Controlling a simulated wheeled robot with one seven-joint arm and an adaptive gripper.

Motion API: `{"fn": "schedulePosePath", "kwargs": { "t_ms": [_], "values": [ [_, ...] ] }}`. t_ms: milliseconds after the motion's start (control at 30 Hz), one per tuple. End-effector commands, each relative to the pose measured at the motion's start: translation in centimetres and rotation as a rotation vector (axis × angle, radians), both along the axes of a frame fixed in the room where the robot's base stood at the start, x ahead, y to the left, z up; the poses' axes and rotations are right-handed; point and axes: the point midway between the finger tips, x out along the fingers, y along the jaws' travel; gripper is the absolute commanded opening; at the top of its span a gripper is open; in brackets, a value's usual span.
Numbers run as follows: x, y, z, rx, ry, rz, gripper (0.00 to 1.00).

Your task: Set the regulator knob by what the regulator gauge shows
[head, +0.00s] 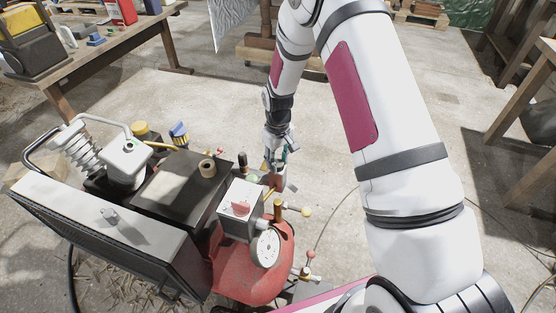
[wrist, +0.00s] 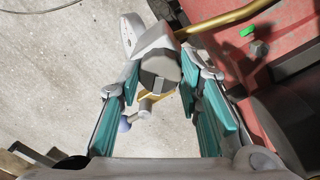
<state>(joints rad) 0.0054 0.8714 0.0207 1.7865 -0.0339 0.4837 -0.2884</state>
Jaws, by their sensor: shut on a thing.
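A dark grey knob (wrist: 160,68), which I take to be the regulator knob, stands between the two teal-padded fingers of my gripper (wrist: 159,88) in the wrist view. The fingers are shut on its sides. In the head view my gripper (head: 277,163) points down behind the compressor's grey box, and the knob cannot be made out clearly there. A white round gauge (head: 266,248) faces the head camera above the red tank; its reading is too small to tell. A pale disc (wrist: 131,34), seen at a slant beside the knob in the wrist view, may be a gauge; its reading is not legible.
The red tank (head: 251,280) and a grey box with a red top piece (head: 241,208) are close to my gripper. A yellow-ended lever (head: 306,212) sticks out nearby. A brass pipe (wrist: 228,19) runs beside the knob. Concrete floor right of the compressor is mostly clear.

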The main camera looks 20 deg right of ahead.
Motion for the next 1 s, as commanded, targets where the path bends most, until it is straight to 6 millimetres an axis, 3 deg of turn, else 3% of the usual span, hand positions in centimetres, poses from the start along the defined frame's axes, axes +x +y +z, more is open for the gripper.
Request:
{"fn": "schedulePosePath", "kwargs": {
  "t_ms": [433,467,533,567,867,1000],
  "values": [
    [-0.1,0.0,-0.1,0.000,0.003,0.014,0.05],
    [-0.1,0.0,-0.1,0.000,0.003,0.014,0.35],
    [-0.1,0.0,-0.1,0.000,0.003,0.014,0.51],
    [-0.1,0.0,-0.1,0.000,0.002,0.014,0.53],
    [0.0,0.0,0.1,0.000,0.000,0.014,0.53],
    [0.1,0.0,1.2,0.000,-0.003,0.014,0.53]
  ]
}}
